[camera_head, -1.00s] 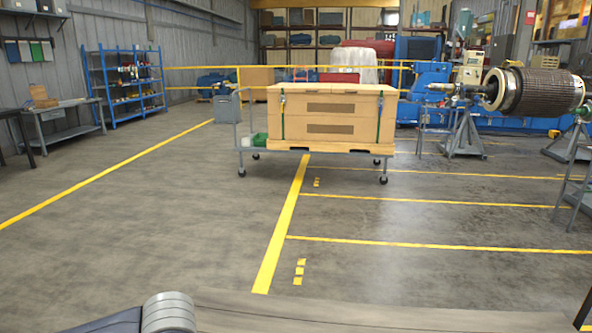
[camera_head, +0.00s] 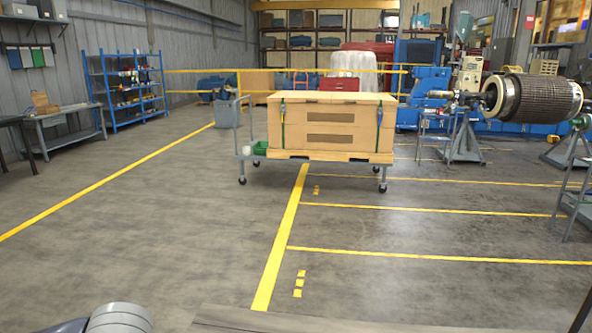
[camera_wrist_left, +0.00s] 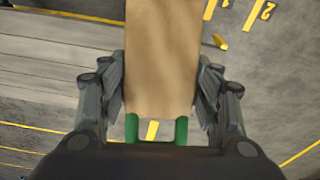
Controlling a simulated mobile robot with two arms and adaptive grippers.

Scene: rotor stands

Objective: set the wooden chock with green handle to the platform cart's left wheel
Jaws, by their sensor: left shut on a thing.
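The wooden chock (camera_wrist_left: 162,60) with its green handle (camera_wrist_left: 181,130) fills the middle of the left wrist view. My left gripper (camera_wrist_left: 162,85) is shut on it, a finger on each side, with the handle toward the palm. The chock's far end is cut off by the frame. The platform cart (camera_head: 300,155) stands ahead in the head view, loaded with a strapped wooden crate (camera_head: 330,124). Its near left wheel (camera_head: 242,181) rests on the floor, well away from my gripper. In the head view only a grey link of my arm shows. My right gripper is not in view.
A brown wooden surface (camera_head: 380,322) crosses the bottom of the head view. Open concrete floor with yellow lines (camera_head: 283,240) lies between it and the cart. A rotor (camera_head: 530,97) on stands is at right; a blue shelf (camera_head: 125,88) and bench (camera_head: 62,125) are at left.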

